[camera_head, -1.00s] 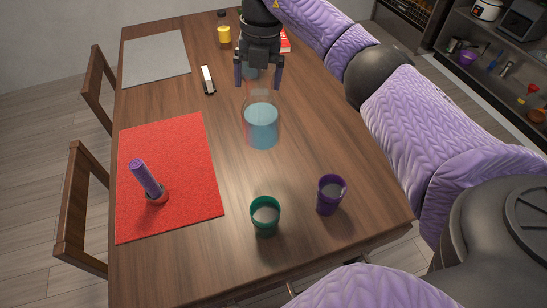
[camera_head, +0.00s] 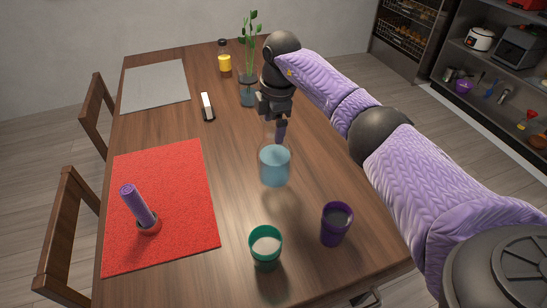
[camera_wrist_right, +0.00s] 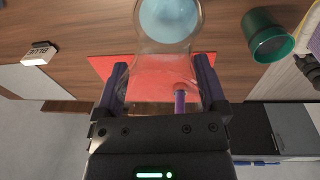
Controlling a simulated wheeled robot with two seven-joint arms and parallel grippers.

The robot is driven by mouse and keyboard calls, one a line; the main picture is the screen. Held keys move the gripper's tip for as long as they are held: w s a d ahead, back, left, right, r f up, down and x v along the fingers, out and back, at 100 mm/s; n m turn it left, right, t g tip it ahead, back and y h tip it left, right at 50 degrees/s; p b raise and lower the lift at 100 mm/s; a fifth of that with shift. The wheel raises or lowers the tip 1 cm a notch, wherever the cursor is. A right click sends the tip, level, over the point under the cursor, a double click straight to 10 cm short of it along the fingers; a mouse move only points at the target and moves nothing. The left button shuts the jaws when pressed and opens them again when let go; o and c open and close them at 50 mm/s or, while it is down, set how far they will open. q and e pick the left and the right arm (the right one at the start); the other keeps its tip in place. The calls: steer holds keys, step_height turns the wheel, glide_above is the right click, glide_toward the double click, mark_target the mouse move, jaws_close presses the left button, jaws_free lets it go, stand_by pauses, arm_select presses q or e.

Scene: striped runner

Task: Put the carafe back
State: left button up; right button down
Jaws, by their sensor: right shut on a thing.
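The carafe (camera_head: 274,168) is clear glass with pale blue liquid, near the middle of the wooden table. My right gripper (camera_head: 281,132) is shut on its narrow upper part from above. In the right wrist view the carafe (camera_wrist_right: 168,18) extends from between the two fingers (camera_wrist_right: 160,72), its liquid at the top of the picture. The carafe looks nearly upright in the head view. I cannot tell whether its base touches the table. My left gripper is not in view.
A green cup (camera_head: 266,254) and purple cup (camera_head: 335,228) stand in front. Behind are a small black-and-white block (camera_head: 207,106), a plant vase (camera_head: 247,90), yellow bottle (camera_head: 224,62) and grey mat (camera_head: 155,85).

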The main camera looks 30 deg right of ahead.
step_height(320, 180, down, 5)
steer(key=shift+r+b, duration=0.1)
steer(key=shift+b, duration=0.6)
steer(key=shift+f, duration=0.35)
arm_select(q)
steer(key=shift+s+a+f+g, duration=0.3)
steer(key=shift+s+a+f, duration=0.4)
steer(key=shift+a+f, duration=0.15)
arm_select(e)
jaws_free()
steer(key=shift+r, duration=0.15)
steer(key=r+p, duration=0.1)
steer(key=r, duration=0.2)
steer(key=r+p, duration=0.1)
steer(key=r, duration=0.3)
steer(key=s+r+p, duration=0.1)
steer(key=r+p, duration=0.1)
steer(key=r, duration=0.2)
steer(key=shift+s+d+r, duration=0.1)
steer(key=shift+d+r, duration=0.05)
steer(key=shift+d, duration=0.05)
steer(key=shift+r, duration=0.35)
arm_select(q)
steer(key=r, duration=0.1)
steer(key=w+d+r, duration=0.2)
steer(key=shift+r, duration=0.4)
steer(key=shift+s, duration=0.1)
arm_select(e)
steer(key=shift+s, duration=0.1)
